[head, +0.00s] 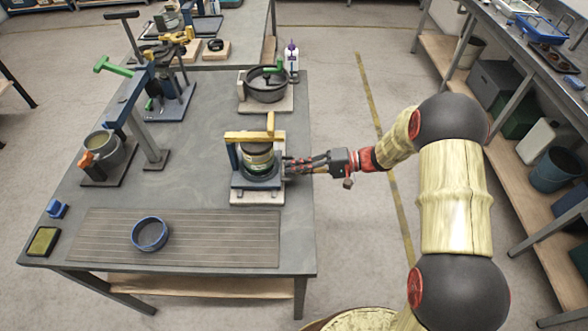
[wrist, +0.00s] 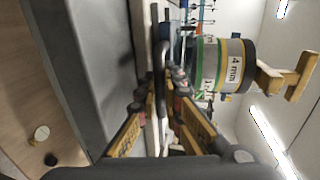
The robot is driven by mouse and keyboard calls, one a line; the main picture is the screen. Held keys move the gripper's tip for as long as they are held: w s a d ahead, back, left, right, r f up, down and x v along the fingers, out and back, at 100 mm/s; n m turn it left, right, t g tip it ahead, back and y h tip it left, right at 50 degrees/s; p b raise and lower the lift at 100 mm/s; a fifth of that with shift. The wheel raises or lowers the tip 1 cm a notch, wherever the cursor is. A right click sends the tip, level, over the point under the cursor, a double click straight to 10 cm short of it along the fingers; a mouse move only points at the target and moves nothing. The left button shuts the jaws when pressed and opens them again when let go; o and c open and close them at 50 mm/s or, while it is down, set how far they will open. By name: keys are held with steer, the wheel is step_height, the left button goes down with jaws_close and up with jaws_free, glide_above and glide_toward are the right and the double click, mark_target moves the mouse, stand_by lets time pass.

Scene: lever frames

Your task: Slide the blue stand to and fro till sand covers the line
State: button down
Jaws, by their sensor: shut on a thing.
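The blue stand (head: 240,184) sits on a pale base board (head: 257,199) near the table's right edge. It carries a round sieve stack (head: 258,155) under a yellow crossbar (head: 253,136). In the wrist view the stack (wrist: 222,65) has a yellow-edged label reading "4 mm". My gripper (head: 289,166) reaches the stand from its right side. In the wrist view its fingers (wrist: 163,85) are closed around a thin grey bar handle (wrist: 160,60) at the stand's side. I see neither sand nor a line; the inside of the stack is hidden.
A slatted mat (head: 200,245) with a blue ring (head: 150,233) lies in front of the stand. A black pan (head: 266,85) and a white bottle (head: 291,60) stand behind. A blue-and-grey lever frame (head: 140,115) and a pot (head: 104,148) stand at left.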

stand_by(0.4)
steer(key=w+b, duration=0.1)
steer(key=w, duration=0.2)
steer(key=w+b, duration=0.1)
steer(key=w, duration=0.3)
steer(key=shift+w+d+f, duration=0.15)
steer(key=shift+w+f, duration=0.05)
steer(key=shift+w, duration=0.1)
steer(key=shift+w+r, duration=0.2)
steer(key=shift+w, duration=0.15)
steer(key=c, duration=2.2)
jaws_free()
steer(key=shift+w+d, duration=0.15)
steer(key=shift+o, duration=1.2)
steer(key=v, duration=1.1)
steer(key=shift+d, duration=0.4)
steer(key=shift+r, duration=0.15)
